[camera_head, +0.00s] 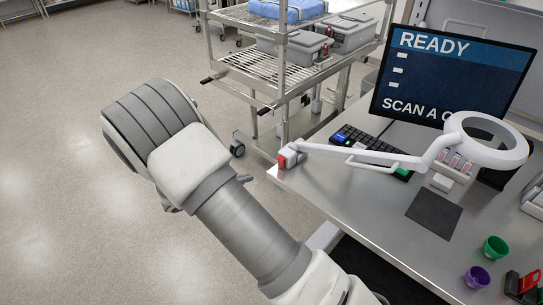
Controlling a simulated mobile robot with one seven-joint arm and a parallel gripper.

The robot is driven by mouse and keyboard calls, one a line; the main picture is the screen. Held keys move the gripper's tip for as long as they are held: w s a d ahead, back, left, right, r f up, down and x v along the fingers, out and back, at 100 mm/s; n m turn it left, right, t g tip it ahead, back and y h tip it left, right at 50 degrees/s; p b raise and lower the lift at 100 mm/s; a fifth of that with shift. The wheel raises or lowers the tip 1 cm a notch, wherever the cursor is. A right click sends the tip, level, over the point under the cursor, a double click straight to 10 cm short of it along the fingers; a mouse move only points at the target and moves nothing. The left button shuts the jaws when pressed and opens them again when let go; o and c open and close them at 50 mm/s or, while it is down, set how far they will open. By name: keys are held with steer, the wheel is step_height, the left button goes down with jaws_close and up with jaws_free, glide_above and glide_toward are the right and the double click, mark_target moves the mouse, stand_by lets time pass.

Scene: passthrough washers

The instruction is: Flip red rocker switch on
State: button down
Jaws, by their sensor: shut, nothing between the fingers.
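A small red part (283,160) shows on the white base of a ring lamp (294,153), clamped at the near left corner of the steel table. It looks like the red rocker switch, but it is too small to tell which side is pressed. The lamp's white arm runs right to a white ring head (447,138), and I cannot tell if it is lit. My arm reaches up from the bottom middle, left of the table and apart from the red part.
The steel table (350,205) holds a keyboard, a monitor (455,75), a dark mat (434,214), a green cup (495,248), a purple cup (478,277) and a red-and-black object (523,284). A wire cart (285,75) stands behind. Floor at left is clear.

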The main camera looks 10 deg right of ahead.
steer(key=shift+w+a+f, duration=0.2)
steer(key=shift+w+f, duration=0.05)
steer(key=shift+d, duration=0.1)
steer(key=p, duration=0.3)
glide_toward(280, 161)
steer(key=x, duration=0.2)
steer(key=f+x, duration=0.1)
steer(key=x, duration=0.2)
steer(key=shift+s, duration=0.2)
steer(key=shift+w+d, duration=0.35)
steer(key=shift+d, duration=0.05)
steer(key=shift+r, duration=0.15)
